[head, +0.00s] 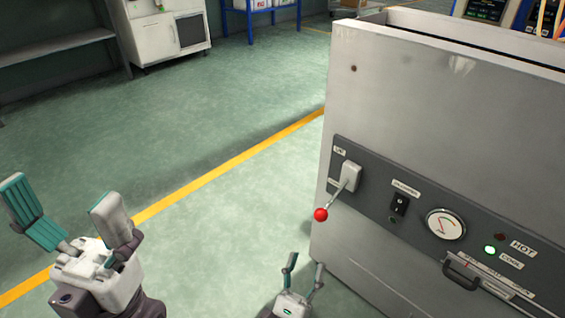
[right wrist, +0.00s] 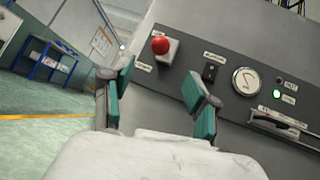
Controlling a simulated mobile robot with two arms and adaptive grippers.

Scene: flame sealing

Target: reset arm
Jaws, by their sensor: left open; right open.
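My left gripper (head: 66,218) is at the lower left of the head view, open and empty, over the green floor. My right gripper (head: 305,272) is at the bottom middle of the head view, open and empty, in front of the grey machine (head: 420,110). Its teal-padded fingers also show in the right wrist view (right wrist: 155,95), spread towards the machine's panel. A lever with a red knob (head: 320,214) sticks out from the panel's left end. The knob also shows in the right wrist view (right wrist: 161,46), beyond the fingers and apart from them.
The panel carries a black switch (head: 399,204), a round gauge (head: 445,224), a lit green lamp (head: 490,250) and a dark handle (head: 460,275). A white cabinet (head: 150,40) and a blue rack (head: 262,14) stand far back. The floor (head: 200,110) left of the machine is clear.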

